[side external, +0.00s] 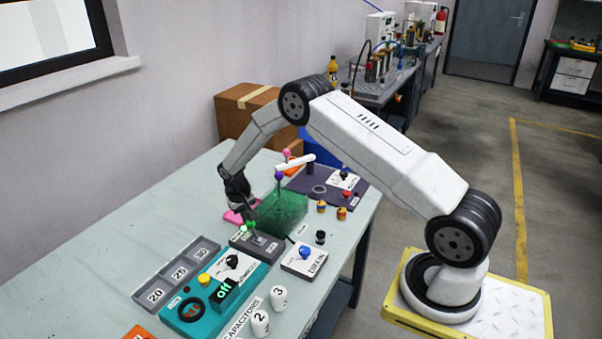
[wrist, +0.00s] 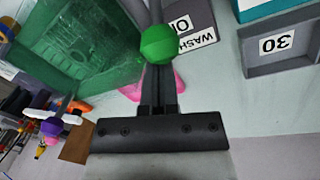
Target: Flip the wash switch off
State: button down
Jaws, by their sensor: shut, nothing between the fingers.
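The wash switch is a grey box (side external: 257,244) on the table, with a lever topped by a green ball. Its WASH label (wrist: 190,42) shows upside down in the wrist view, with part of another label beside it. The green ball (wrist: 158,44) is just beyond my fingertips in the wrist view, and the grey lever stem runs up from it. My gripper (side external: 246,212) is shut and empty, pointing down close to the ball; it also shows in the wrist view (wrist: 158,75). I cannot tell whether the fingers touch the ball. The gripper partly hides the lever in the side view.
A green see-through box (side external: 284,212) stands close behind the switch. A drain box (side external: 304,260) with a blue knob is to its right. A teal panel (side external: 192,327) and a grey tray (side external: 207,244) numbered 20, 25, 30 are in front. A pink piece (side external: 236,216) lies behind my gripper.

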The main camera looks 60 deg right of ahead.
jog(key=shift+s+r+t, duration=0.2)
jog(key=shift+s+t, duration=0.15)
jog(key=shift+t, duration=0.15)
jog(key=shift+s+r+t, duration=0.2)
jog(key=shift+s+t, duration=0.45)
jog(key=shift+t, duration=0.15)
jog(key=shift+s+a+t, duration=0.25)
jog(key=shift+s+t, duration=0.25)
jog(key=shift+t, duration=0.7)
jog(key=shift+s+d+r+m+t, duration=0.25)
jog(key=shift+s+m+t, duration=0.1)
jog(key=shift+t, duration=0.35)
jog(key=shift+s, duration=1.6)
